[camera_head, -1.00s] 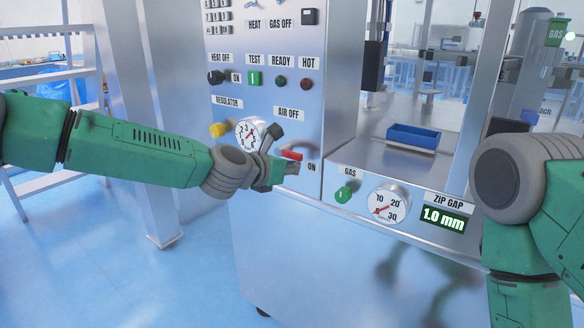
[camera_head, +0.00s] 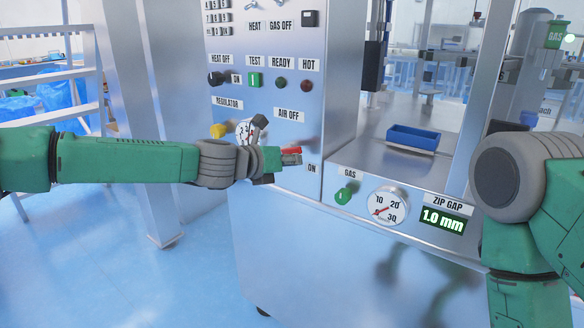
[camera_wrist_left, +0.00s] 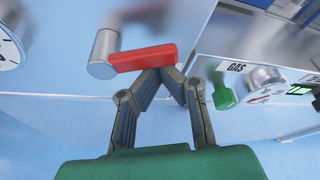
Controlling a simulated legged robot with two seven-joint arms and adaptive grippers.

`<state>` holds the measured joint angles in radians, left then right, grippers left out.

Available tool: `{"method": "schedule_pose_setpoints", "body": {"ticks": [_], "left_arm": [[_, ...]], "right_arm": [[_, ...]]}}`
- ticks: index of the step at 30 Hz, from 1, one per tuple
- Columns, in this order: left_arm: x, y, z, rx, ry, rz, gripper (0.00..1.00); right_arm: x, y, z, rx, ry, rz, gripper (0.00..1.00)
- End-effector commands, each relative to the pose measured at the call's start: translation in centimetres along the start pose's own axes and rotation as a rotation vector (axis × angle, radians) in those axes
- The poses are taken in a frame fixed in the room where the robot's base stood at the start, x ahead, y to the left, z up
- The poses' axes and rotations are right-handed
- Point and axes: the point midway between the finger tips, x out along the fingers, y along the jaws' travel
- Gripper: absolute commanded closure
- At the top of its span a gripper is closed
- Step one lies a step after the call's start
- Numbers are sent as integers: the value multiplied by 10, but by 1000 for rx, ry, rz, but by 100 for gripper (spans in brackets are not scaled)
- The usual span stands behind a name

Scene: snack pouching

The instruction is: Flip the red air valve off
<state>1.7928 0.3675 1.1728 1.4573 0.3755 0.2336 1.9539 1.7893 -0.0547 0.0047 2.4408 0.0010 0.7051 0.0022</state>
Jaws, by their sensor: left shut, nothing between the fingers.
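The red air valve handle (camera_head: 291,150) sits on the steel panel, between the AIR OFF label (camera_head: 288,114) above and the ON label (camera_head: 311,168) to its right. In the left wrist view the red handle (camera_wrist_left: 143,58) extends right from a silver round hub (camera_wrist_left: 103,55). My left gripper (camera_head: 299,159) is shut and empty, its fingertips just below the handle in the head view. In the wrist view the fingertips (camera_wrist_left: 162,70) meet at the handle's lower edge; I cannot tell whether they touch it. My right gripper is out of view; only part of that arm shows.
The pressure gauge (camera_head: 243,132) and yellow regulator knob (camera_head: 218,130) are partly behind my left arm. A green gas knob (camera_head: 344,195) and another gauge (camera_head: 387,205) are to the right. A blue tray (camera_head: 413,137) sits on the steel ledge.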

Motion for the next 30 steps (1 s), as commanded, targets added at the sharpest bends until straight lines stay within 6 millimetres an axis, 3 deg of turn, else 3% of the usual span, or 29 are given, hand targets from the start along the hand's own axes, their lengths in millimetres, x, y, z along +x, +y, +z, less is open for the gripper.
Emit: {"method": "schedule_pose_setpoints", "body": {"ticks": [14,30], "left_arm": [[-8,-3,24,-431,-2,-148,100],[-16,3,47,-891,-3,-310,100]], "right_arm": [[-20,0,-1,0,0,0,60],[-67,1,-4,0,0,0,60]]}}
